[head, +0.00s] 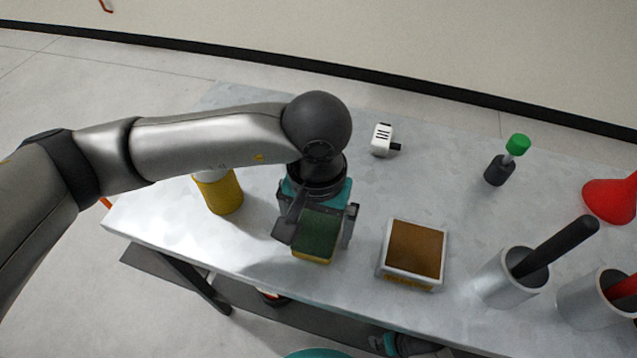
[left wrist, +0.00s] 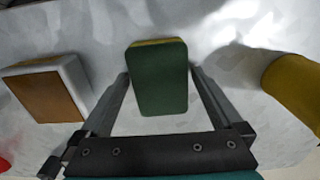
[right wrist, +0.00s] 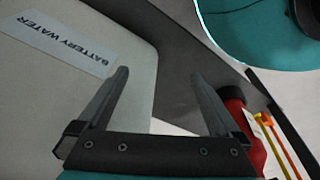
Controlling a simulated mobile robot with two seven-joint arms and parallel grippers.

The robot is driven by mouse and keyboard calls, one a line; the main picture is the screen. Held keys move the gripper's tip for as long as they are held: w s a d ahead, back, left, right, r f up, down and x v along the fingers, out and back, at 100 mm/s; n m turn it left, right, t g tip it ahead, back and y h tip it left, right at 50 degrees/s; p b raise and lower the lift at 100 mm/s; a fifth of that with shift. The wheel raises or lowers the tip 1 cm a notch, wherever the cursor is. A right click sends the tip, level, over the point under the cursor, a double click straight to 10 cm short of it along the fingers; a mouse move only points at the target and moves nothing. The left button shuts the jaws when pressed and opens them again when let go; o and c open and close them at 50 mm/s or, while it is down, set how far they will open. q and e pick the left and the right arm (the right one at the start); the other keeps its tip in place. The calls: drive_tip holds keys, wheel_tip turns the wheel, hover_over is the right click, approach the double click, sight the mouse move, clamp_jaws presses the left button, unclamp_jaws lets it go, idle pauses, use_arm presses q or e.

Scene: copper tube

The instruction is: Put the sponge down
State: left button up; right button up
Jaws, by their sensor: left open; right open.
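The sponge (head: 316,236) has a dark green top and a yellow underside. It lies green side up, on or just above the grey table (head: 160,220), near the front edge. In the left wrist view the sponge (left wrist: 160,80) sits between the two fingers, with gaps on both sides. My left gripper (head: 317,232) is open around the sponge, pointing down; it also shows in the left wrist view (left wrist: 160,90). My right gripper (right wrist: 158,85) is open and empty, below the table level beside a white container labelled "BATTERY WATER" (right wrist: 70,80).
A white tray with a brown pad (head: 384,262) stands right of the sponge. A yellow bottle (head: 219,192) stands to its left. Grey cylinders (head: 497,283), a red funnel (head: 608,200), a green-capped bottle (head: 497,172) and a white device (head: 381,140) are farther right and back.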

sight(319, 232)
use_arm(q)
wheel_tip(319, 232, up, 15)
drive_tip(key=p, duration=0.4)
drive_tip(key=shift+s+d, duration=0.15)
drive_tip(key=shift+s, duration=0.2)
use_arm(e)
drive_tip(key=s+d+f, duration=0.4)
drive_tip(key=s+f, duration=0.1)
drive_tip(key=shift+s+d, duration=0.35)
drive_tip(key=shift+s, duration=0.05)
